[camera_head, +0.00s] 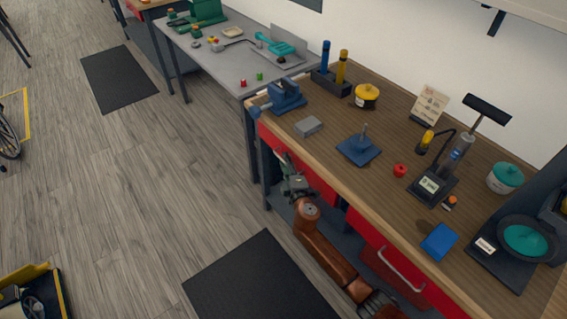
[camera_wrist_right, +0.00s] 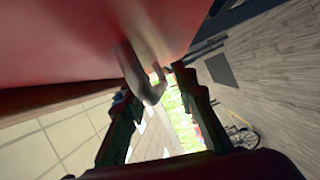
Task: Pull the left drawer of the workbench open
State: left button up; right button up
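The workbench (camera_head: 340,88) has a wooden top and red drawer fronts under its front edge. The left drawer (camera_head: 318,184) looks shut, its red front partly hidden by my right arm. In the right wrist view, a red front (camera_wrist_right: 60,45) fills the upper left. Its grey bar handle (camera_wrist_right: 138,75) reaches down to the gap between my fingers. My right gripper (camera_head: 289,176) is at the left drawer's front, below the bench edge. Its fingers are apart in the right wrist view (camera_wrist_right: 158,105), around or just short of the handle; contact cannot be told. My left gripper is out of view.
The right drawer has a pale handle (camera_head: 401,270), close to my right arm. A blue vise (camera_head: 285,98), a grey block (camera_head: 308,126) and a blue box (camera_head: 439,241) sit near the bench's front edge. Bare floor and a dark mat (camera_head: 258,283) lie in front.

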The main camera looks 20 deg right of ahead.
jog(key=shift+a, duration=0.1)
grip_shut()
dwell(0.5)
